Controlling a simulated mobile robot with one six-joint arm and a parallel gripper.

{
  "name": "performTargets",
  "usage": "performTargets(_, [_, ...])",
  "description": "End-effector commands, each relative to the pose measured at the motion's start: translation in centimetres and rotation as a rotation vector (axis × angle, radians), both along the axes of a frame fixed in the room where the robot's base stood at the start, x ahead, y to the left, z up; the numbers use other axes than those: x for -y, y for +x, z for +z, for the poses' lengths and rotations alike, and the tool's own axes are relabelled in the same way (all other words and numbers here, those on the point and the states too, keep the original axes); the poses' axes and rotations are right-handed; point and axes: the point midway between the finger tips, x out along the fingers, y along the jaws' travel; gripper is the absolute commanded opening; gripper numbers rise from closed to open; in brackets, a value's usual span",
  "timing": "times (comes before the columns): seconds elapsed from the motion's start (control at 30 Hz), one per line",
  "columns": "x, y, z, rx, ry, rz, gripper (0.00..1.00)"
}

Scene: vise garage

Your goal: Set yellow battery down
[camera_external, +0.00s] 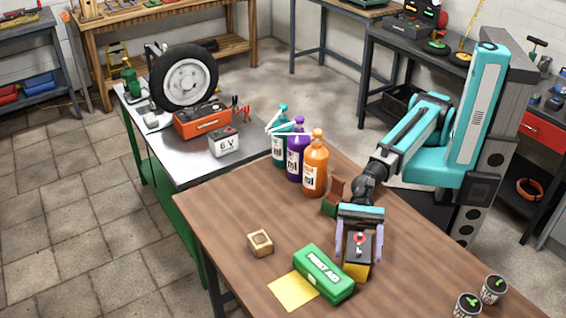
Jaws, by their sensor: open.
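The yellow battery (355,271), with a black top and a red terminal, appears to stand upright on the wooden table (232,218). It is just right of the green first aid box. My gripper (359,256) is open above the battery, with one finger on each side of its upper part. I cannot tell whether the fingers touch it. The battery's underside is hidden.
The green first aid box (323,273) lies beside a yellow sheet (293,291). A small wooden block (260,243) is at left, and teal, purple and orange bottles (315,168) stand behind. Two cups (493,289) are at right. A white 6 V battery (225,142) stands on the metal-topped bench.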

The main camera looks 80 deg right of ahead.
Motion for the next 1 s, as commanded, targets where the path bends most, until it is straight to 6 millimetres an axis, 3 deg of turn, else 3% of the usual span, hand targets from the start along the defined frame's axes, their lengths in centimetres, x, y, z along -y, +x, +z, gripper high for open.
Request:
performTargets(0.17, [0.01, 0.00, 0.00, 0.000, 0.000, 0.000, 0.69])
performTargets(0.57, [0.01, 0.00, 0.00, 0.000, 0.000, 0.000, 0.02])
performTargets(1.0, [0.00, 0.00, 0.53, -0.001, 0.003, 0.000, 0.00])
